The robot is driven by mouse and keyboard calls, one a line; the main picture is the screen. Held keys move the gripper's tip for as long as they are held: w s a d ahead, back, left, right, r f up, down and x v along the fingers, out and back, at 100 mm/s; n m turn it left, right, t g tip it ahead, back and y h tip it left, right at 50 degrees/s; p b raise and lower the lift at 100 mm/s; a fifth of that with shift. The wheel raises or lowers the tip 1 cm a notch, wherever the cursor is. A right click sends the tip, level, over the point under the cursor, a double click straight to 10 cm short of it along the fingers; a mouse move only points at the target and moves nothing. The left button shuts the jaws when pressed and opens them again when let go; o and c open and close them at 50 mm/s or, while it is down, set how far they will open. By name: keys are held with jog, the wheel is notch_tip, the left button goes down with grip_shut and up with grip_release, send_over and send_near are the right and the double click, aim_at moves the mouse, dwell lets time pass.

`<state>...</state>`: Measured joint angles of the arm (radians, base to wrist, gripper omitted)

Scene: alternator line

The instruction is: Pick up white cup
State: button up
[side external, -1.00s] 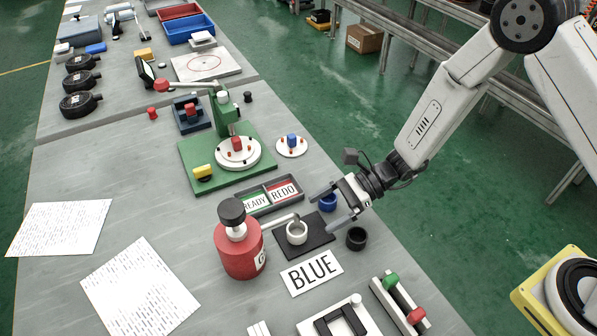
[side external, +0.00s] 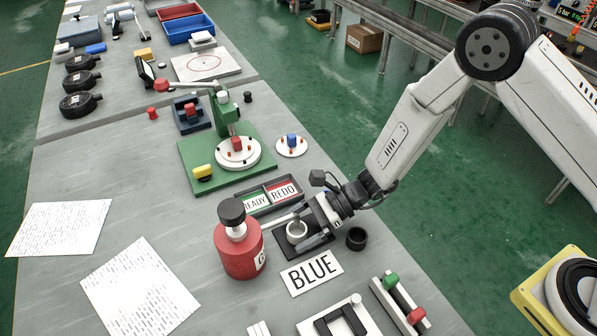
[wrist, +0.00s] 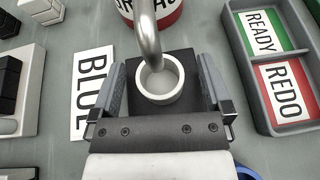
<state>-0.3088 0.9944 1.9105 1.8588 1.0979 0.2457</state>
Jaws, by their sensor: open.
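The white cup (side external: 297,231) stands upright on a dark square pad, under the end of a metal spout. In the wrist view the cup (wrist: 157,96) sits between my two fingers, with a visible gap on each side. My gripper (side external: 302,229) is open and low over the pad, with its fingers reaching in from the right. In the wrist view my gripper (wrist: 160,88) has one finger on either side of the pad. The metal spout (wrist: 148,35) hangs over the cup's far side and hides part of its rim and inside.
A red bottle (side external: 239,251) with a dark cap stands left of the pad. The READY/REDO tray (side external: 243,212) lies behind the pad. A black cup (side external: 356,239) stands to the right. The BLUE card (side external: 312,272) lies in front. A blue cup (wrist: 248,173) shows at the wrist view's bottom edge.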

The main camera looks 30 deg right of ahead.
aim_at(314, 230)
jog(key=shift+a+f, duration=0.1)
jog(key=shift+a, duration=0.1)
dwell(0.3)
jog(key=c, duration=1.3)
jog(key=shift+d+r, duration=0.1)
jog(key=shift+r, duration=0.6)
jog(key=d, duration=0.3)
jog(key=shift+s+d, duration=0.15)
jog(key=shift+d, duration=0.2)
notch_tip(314, 230, up, 14)
jog(key=shift+f, duration=0.15)
